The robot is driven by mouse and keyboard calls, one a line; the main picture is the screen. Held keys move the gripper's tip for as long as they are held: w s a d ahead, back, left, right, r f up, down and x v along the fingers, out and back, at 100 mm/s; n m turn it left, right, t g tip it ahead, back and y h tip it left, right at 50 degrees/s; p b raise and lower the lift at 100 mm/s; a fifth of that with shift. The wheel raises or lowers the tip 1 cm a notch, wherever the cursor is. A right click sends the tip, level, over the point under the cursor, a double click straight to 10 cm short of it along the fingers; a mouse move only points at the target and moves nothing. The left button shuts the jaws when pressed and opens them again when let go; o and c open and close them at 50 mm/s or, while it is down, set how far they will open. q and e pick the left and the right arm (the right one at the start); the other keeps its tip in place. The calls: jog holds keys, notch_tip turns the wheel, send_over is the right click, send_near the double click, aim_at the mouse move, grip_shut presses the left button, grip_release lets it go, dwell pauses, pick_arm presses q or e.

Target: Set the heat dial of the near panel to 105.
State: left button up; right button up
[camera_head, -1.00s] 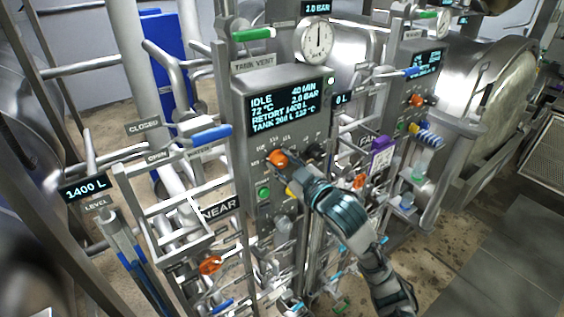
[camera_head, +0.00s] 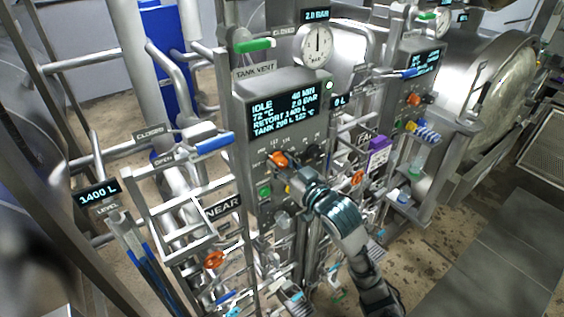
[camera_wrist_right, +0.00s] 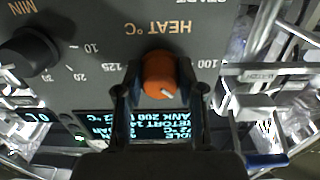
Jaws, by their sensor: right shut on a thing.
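The near panel (camera_head: 240,110) is a grey box with a lit display (camera_head: 283,116) and a NEAR sign (camera_head: 223,206) below. Its orange heat dial (camera_head: 277,159) also shows in the wrist view (camera_wrist_right: 158,72), under the upside-down words HEAT °C. Marks 100 and 125 are readable beside it; other marks are hidden. A short white line on the dial points to the lower right of the wrist picture. My right gripper (camera_wrist_right: 156,92) is shut on the dial, one finger on each side. It shows in the head view (camera_head: 292,172). My left gripper is not in view.
A black dial (camera_wrist_right: 28,52) marked MIN sits beside the heat dial. A green button (camera_head: 264,191) is below. A blue-handled lever (camera_head: 215,143) stands left of the panel. A second panel (camera_head: 415,80) stands to the right, with a purple object (camera_head: 378,150) between.

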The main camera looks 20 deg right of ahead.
jog(key=shift+f, duration=0.35)
jog(key=o, duration=0.9)
jog(key=shift+o, duration=1.2)
jog(key=shift+w+r, duration=0.1)
jog(key=shift+r, duration=0.05)
jog(key=shift+s+d, duration=0.15)
jog(key=shift+s, duration=0.1)
jog(key=v, duration=0.7)
jog(key=shift+w, duration=0.15)
